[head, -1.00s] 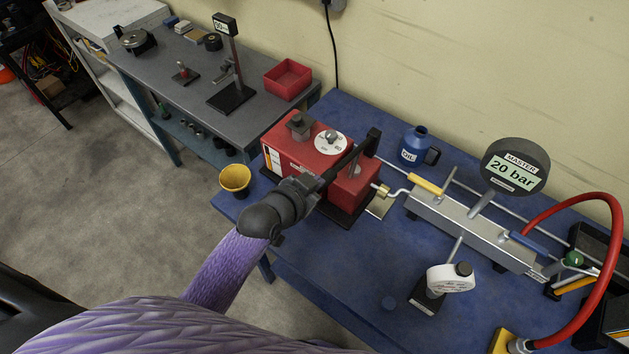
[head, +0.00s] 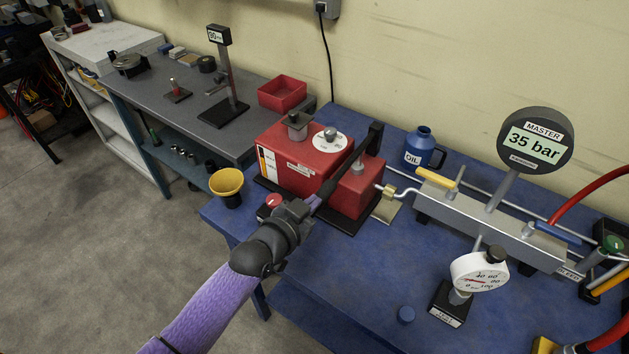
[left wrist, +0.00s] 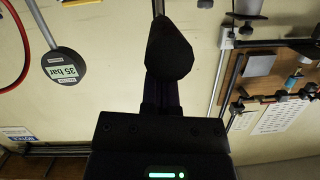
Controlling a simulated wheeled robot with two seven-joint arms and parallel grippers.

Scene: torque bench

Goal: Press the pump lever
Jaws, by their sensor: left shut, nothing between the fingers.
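The red pump (head: 302,155) sits at the left end of the blue bench. Its dark lever (head: 345,170) runs from a black upright at the pump's right end, slanting down toward me. My left gripper (head: 311,204) is at the lever's near end, shut with nothing between its fingers. In the left wrist view a dark rounded end (left wrist: 168,48) stands just past the shut fingers (left wrist: 160,95); contact is hard to tell. The round master gauge (head: 537,143) reads 35 bar. My right gripper is not in view.
A yellow funnel cup (head: 227,187) and a red round knob (head: 273,201) are close to my left gripper. A blue oil can (head: 421,150), a metal manifold (head: 480,218) and a white dial gauge (head: 480,273) stand to the right. The bench front is mostly clear.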

